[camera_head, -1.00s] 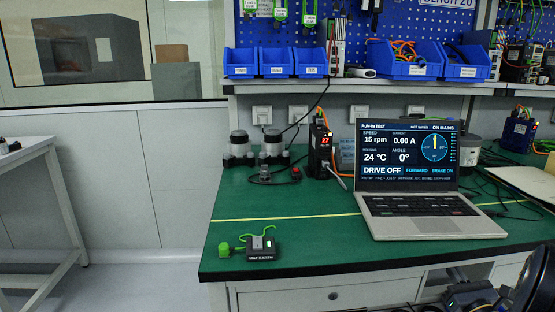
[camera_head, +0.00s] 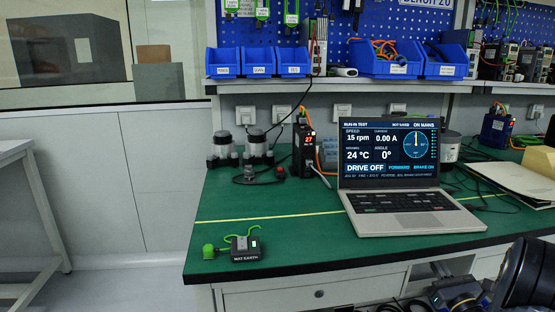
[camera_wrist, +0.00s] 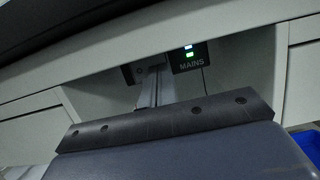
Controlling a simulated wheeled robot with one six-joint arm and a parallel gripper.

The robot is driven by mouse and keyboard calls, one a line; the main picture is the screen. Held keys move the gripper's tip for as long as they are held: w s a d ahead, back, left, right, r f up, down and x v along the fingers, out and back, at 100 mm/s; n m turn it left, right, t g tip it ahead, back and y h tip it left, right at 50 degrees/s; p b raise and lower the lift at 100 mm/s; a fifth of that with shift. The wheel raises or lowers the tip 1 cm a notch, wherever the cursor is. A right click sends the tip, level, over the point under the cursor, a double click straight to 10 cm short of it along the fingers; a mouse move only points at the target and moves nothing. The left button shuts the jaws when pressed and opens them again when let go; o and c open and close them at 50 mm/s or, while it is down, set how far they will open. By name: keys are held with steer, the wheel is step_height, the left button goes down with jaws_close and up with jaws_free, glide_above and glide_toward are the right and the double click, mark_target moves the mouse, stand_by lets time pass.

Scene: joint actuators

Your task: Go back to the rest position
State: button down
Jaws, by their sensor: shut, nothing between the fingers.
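Dark parts of my arm (camera_head: 524,278) show at the lower right of the head view, in front of the bench. The wrist view faces the underside of the bench, where a dark box marked MAINS (camera_wrist: 190,58) has a white and a green light. Nothing held is visible.
The green bench (camera_head: 290,235) carries an open laptop (camera_head: 390,180), a small dark box with green leads (camera_head: 245,250), two dark-and-white actuators (camera_head: 240,148) and cables. A pale table (camera_head: 25,200) stands at left. Open floor lies between it and the bench.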

steer(key=a+b+v, duration=0.1)
steer(key=b+v, duration=0.1)
steer(key=v, duration=1)
steer(key=shift+s+d+b, duration=0.35)
steer(key=shift+s+d, duration=0.05)
steer(key=shift+d, duration=0.05)
